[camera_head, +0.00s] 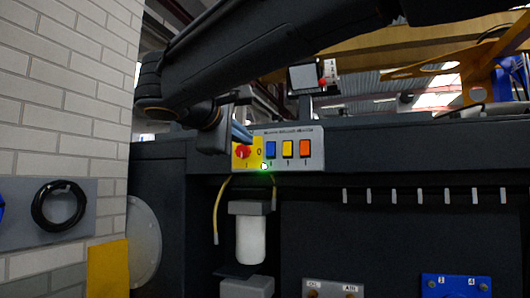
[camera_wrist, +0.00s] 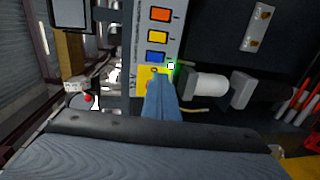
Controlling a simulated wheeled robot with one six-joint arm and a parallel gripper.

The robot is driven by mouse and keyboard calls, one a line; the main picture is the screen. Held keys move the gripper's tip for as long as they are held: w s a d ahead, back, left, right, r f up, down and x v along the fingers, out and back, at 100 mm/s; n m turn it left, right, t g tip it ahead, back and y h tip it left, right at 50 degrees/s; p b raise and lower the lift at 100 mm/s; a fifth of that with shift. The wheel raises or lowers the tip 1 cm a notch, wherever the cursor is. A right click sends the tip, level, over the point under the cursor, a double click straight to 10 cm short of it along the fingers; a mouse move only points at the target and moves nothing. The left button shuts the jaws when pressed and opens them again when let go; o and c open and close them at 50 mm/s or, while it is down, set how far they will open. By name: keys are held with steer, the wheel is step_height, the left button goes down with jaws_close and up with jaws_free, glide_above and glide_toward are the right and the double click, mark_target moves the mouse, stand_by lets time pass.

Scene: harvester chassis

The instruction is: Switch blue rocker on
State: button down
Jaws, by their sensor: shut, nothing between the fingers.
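The blue rocker (camera_head: 271,150) is the leftmost of three rockers on a grey switch panel (camera_head: 317,140). A yellow rocker (camera_head: 288,149) and an orange rocker (camera_head: 305,148) sit to its right. A red rotary knob (camera_head: 242,152) on a yellow plate is to its left. My gripper (camera_head: 248,138) is shut and empty, its tips in front of the knob, left of the blue rocker. In the wrist view my gripper (camera_wrist: 160,84) points at the panel, with the blue rocker (camera_wrist: 155,57) just beyond the tips. I cannot tell which way the blue rocker is tilted.
A small green light (camera_head: 264,167) glows below the panel's yellow plate. A white filter cylinder (camera_head: 251,238) and a yellow cable (camera_head: 217,215) are below. A brick wall (camera_head: 65,100) stands at left. A screen (camera_head: 304,78) is above the panel.

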mark_target(269, 155)
steer(key=p+x, duration=0.5)
steer(key=x, duration=0.8)
steer(key=shift+w+d+p, duration=0.1)
steer(key=shift+w+p, duration=0.2)
steer(key=shift+p, duration=0.1)
steer(key=shift+w+f, duration=0.1)
steer(key=shift+w, duration=0.1)
steer(key=shift+w+d+f+b, duration=0.1)
steer(key=shift+f+b, duration=0.1)
steer(key=shift+b, duration=0.5)
steer(key=shift+w+f+b, duration=0.1)
steer(key=shift+b, duration=0.45)
steer(key=shift+r, duration=0.2)
